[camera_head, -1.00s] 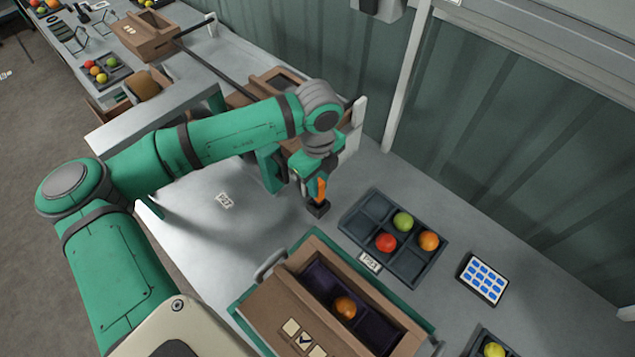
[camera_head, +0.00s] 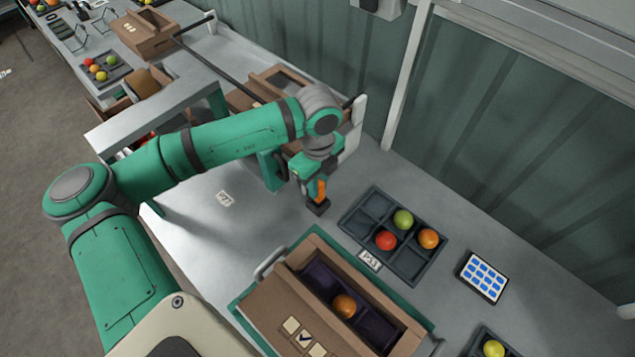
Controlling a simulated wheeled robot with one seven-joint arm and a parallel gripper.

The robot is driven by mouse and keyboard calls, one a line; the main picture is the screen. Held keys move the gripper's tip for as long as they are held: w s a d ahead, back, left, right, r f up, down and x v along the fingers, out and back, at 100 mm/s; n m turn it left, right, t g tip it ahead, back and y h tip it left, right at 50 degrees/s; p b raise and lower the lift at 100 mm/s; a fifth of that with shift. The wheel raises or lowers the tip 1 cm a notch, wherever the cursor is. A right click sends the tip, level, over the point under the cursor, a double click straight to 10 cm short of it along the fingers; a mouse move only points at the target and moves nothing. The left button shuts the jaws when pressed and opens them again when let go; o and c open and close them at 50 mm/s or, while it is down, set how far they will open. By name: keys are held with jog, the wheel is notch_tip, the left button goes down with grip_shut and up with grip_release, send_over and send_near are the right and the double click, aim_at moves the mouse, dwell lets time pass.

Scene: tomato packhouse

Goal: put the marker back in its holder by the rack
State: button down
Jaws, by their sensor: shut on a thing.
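My gripper (camera_head: 312,187) points down over the grey bench and is shut on the orange marker (camera_head: 321,190). The marker is upright. Its lower end meets a small black block (camera_head: 318,207), which looks like the holder, on the bench just left of the dark sorting tray. The marker's tip is hidden, so I cannot tell how deep it sits in the block. The fingers partly cover the marker.
The compartment tray (camera_head: 414,272) holds red, green and orange tomatoes. In front is an open cardboard box (camera_head: 262,312) with an orange tomato inside. A tablet (camera_head: 483,277) lies at right. A tag (camera_head: 224,198) lies on clear bench at left.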

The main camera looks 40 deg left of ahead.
jog(key=shift+w+f, duration=0.1)
jog(key=shift+f, duration=0.6)
jog(key=shift+s+a+f, duration=0.1)
jog(key=shift+s+f, duration=0.05)
jog(key=shift+s, duration=0.05)
jog(key=shift+f, duration=0.25)
dwell(0.4)
jog(key=c, duration=1.6)
grip_release()
jog(key=shift+w, duration=0.1)
jog(key=c, duration=0.3)
